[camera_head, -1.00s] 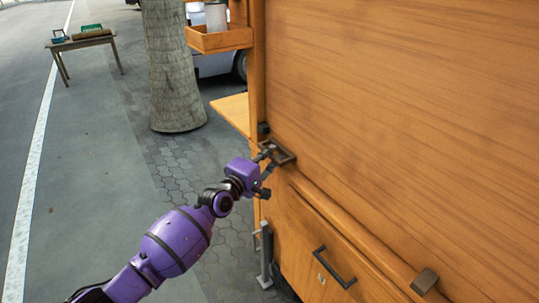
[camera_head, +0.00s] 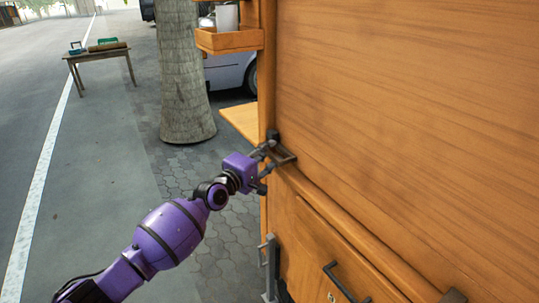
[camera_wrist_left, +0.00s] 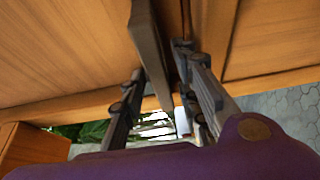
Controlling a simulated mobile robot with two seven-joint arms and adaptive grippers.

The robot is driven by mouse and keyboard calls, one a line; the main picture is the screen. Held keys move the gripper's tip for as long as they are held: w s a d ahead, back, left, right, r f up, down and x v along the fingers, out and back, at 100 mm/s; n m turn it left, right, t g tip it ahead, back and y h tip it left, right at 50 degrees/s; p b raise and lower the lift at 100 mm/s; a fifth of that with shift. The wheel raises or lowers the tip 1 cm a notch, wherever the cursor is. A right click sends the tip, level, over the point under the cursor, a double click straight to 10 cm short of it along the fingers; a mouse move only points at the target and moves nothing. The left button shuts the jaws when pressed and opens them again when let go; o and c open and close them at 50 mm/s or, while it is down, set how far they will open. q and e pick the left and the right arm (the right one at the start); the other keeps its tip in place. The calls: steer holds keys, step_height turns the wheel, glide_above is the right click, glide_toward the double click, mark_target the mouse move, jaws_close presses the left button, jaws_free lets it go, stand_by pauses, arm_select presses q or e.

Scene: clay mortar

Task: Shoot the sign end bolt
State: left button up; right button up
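A dark metal bolt fitting (camera_head: 284,155) sits on the wooden ledge at the left end of the cart's large wooden panel (camera_head: 400,90). My left gripper (camera_head: 266,164) is at this fitting, coming from the left. In the left wrist view, my left gripper's fingers (camera_wrist_left: 160,95) are spread apart. A dark metal bar (camera_wrist_left: 149,45) of the fitting shows between them, with a gap on the left finger's side. Whether the right finger touches the bar is unclear. The bolt's far end is hidden. My right gripper is not in view.
A wooden shelf box (camera_head: 229,41) and a lower wooden flap (camera_head: 240,122) stick out past the cart's end. A dark drawer handle (camera_head: 340,282) is below. A tree trunk (camera_head: 186,80) and a small table (camera_head: 97,55) stand on the pavement beyond.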

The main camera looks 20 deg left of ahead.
arm_select(q)
steer(key=shift+s+d, duration=0.1)
steer(key=shift+d, duration=0.05)
steer(key=shift+s+f, duration=0.15)
steer(key=shift+s, duration=0.4)
steer(key=v, duration=1.1)
steer(key=shift+a, duration=0.25)
steer(key=shift+w, duration=0.1)
